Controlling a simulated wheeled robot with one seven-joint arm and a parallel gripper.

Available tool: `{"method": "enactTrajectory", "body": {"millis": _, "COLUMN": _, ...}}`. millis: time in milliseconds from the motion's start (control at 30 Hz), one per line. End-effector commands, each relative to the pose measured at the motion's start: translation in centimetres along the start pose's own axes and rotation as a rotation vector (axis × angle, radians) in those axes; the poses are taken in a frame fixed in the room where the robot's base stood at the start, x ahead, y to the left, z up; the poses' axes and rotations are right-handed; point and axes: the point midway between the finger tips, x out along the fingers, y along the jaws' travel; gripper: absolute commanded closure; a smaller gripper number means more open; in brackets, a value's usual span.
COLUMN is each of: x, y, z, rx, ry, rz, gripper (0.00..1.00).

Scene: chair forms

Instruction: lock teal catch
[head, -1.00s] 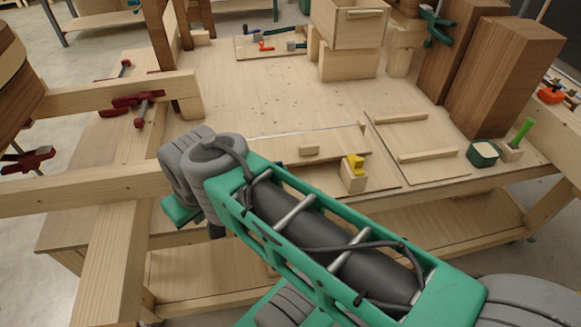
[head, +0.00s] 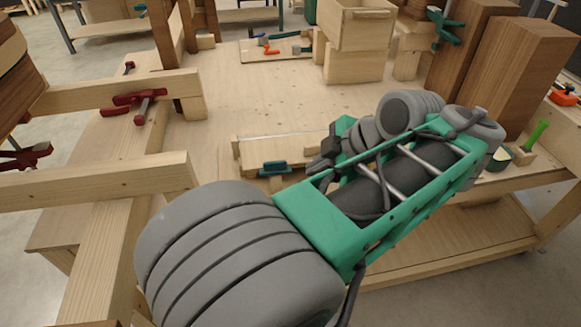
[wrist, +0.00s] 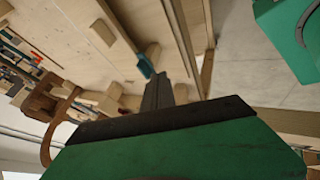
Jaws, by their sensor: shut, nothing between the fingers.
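The teal catch (head: 274,168) sits at the front edge of a light wooden panel (head: 250,150) on the bench. It lies lengthwise along that edge in the head view, and I cannot tell whether it is locked. In the wrist view the teal catch (wrist: 145,65) shows just beyond the tips of my gripper (wrist: 158,78). The dark fingers are together and hold nothing. The tips look close to the catch; I cannot tell whether they touch it. In the head view my arm hides most of the gripper and the panel's right part.
A wooden drawer box (head: 362,25) stands at the back, with tall brown blocks (head: 515,75) at right. Red clamps (head: 140,98) and wooden beams (head: 100,180) are at left. A green-handled tool (head: 536,134) stands at right.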

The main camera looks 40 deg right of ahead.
Motion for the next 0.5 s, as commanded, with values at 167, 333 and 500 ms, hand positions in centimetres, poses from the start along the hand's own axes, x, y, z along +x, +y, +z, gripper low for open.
{"method": "enactTrajectory", "body": {"millis": 167, "x": 0.0, "y": 0.0, "z": 0.0, "rx": -0.002, "ry": 0.001, "rz": 0.000, "gripper": 1.00}}
{"method": "enactTrajectory", "body": {"millis": 333, "x": 0.4, "y": 0.0, "z": -0.1, "rx": -0.002, "ry": 0.002, "rz": -0.001, "gripper": 1.00}}
{"method": "enactTrajectory", "body": {"millis": 500, "x": 2.9, "y": -0.2, "z": -0.1, "rx": -0.002, "ry": 0.004, "rz": -0.003, "gripper": 1.00}}
